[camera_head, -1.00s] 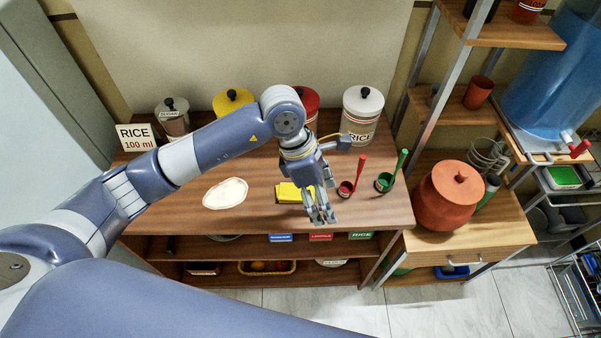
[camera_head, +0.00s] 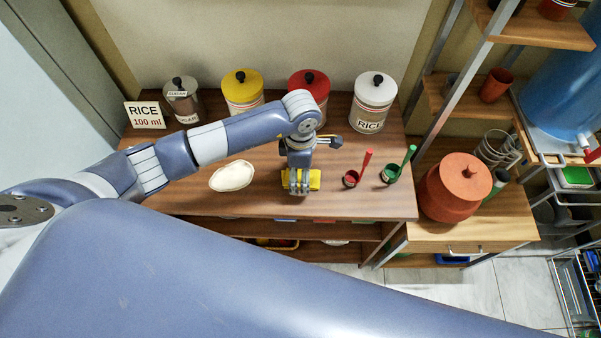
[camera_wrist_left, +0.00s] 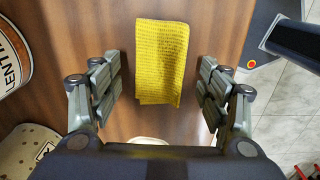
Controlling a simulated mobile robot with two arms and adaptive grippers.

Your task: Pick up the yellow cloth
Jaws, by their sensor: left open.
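In the left wrist view the whole cloth (camera_wrist_left: 162,62) shows between and ahead of the two spread fingers. My left gripper (camera_head: 299,188) is pointed down over the cloth, and its fingers stand open and empty in the left wrist view (camera_wrist_left: 161,88). Whether the fingertips touch the table I cannot tell. My right gripper is not in view.
A red scoop (camera_head: 351,178) and a green scoop (camera_head: 390,174) stand right of the cloth. A pale flat dish (camera_head: 231,176) lies to the left. Several lidded canisters, including a white rice one (camera_head: 373,105), line the back. A RICE 100 ml sign (camera_head: 145,115) stands back left.

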